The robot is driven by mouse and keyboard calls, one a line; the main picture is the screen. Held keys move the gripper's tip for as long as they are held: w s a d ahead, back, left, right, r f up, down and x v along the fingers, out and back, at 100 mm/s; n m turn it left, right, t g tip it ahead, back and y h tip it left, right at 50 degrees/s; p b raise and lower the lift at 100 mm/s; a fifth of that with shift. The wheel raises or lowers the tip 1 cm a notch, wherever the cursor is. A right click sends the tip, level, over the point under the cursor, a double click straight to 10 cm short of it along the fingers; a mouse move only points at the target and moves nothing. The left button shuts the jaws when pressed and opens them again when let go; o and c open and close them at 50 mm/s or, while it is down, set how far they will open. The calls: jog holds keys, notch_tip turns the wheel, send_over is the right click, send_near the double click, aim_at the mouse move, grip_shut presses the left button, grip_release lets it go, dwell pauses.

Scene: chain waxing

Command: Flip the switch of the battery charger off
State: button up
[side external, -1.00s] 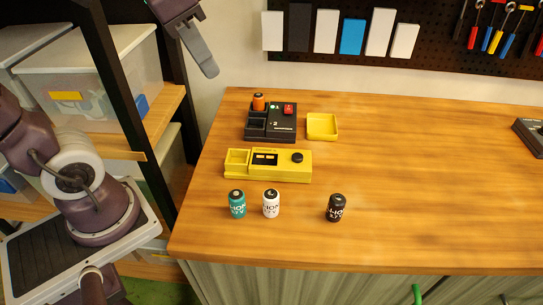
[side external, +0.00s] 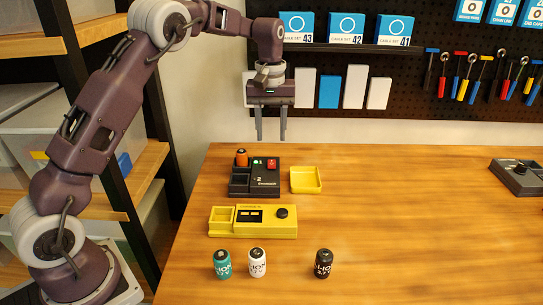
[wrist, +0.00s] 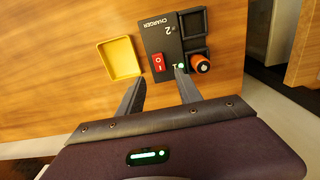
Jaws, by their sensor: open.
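The black battery charger (side external: 262,187) sits at the back left of the wooden table. Its red rocker switch (side external: 272,163) is at its back right corner, and a lit green light is beside it. In the wrist view the charger (wrist: 163,38) shows the red switch (wrist: 158,62) close to my fingertips. An orange battery (side external: 241,158) stands in one charger slot; the other slot is empty. My gripper (side external: 271,138) is open and empty, pointing down above and behind the charger, apart from it. In the wrist view the open fingers (wrist: 160,78) lie either side of the switch.
A yellow tray (side external: 306,181) lies right of the charger. A yellow tester (side external: 262,221) is in front. Teal (side external: 222,264), white (side external: 257,262) and black (side external: 323,263) batteries stand near the front. The table's right middle is clear.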

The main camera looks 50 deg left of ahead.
aim_at(272, 161)
jog(key=f, duration=0.7)
jog(key=shift+w+a+f, duration=0.15)
jog(key=shift+w+f, duration=0.05)
jog(key=shift+f, duration=0.2)
jog(key=shift+c, duration=0.2)
